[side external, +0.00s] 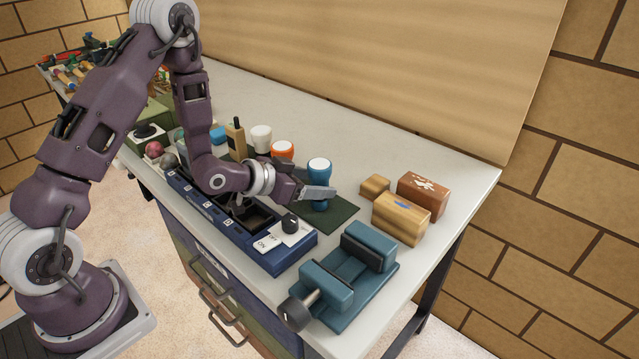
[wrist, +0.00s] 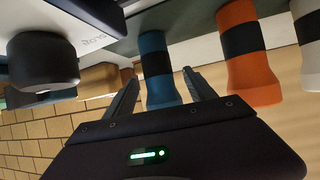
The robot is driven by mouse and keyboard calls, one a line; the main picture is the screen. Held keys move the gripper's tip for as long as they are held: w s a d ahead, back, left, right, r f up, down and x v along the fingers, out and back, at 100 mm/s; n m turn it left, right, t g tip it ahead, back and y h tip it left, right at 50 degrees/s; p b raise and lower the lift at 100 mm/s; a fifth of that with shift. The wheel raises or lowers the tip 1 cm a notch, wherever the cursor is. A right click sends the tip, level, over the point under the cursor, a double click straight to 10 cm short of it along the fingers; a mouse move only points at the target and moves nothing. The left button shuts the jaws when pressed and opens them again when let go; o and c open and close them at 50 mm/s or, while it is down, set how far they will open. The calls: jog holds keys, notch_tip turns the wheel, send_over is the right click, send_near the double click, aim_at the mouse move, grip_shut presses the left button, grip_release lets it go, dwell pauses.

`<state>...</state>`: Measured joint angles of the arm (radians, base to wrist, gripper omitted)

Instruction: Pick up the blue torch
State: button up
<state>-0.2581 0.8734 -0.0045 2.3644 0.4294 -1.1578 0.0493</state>
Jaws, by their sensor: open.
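The blue torch (side external: 319,172) stands upright on a dark green mat (side external: 343,212) on the bench, with a pale top. In the wrist view the blue torch (wrist: 157,58), with a black band round its middle, appears between the two fingers. My gripper (side external: 312,190) is beside the torch, low over the bench; one finger crosses in front of the torch's lower part. In the wrist view my gripper (wrist: 160,82) is open, with a finger to either side of the torch. I cannot tell whether either finger touches it.
An orange torch (side external: 283,149) and a white torch (side external: 261,138) stand close behind; the orange one (wrist: 247,55) is near a finger. A blue switch panel with a black knob (side external: 290,222) lies in front. Wooden blocks (side external: 401,217) and a teal vise (side external: 345,285) are to the right.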

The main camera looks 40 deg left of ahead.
jog(key=x, duration=0.4)
jog(key=shift+w+d, duration=0.1)
jog(key=shift+w, duration=0.25)
jog(key=shift+c, duration=0.4)
grip_shut()
jog(key=shift+r, duration=0.1)
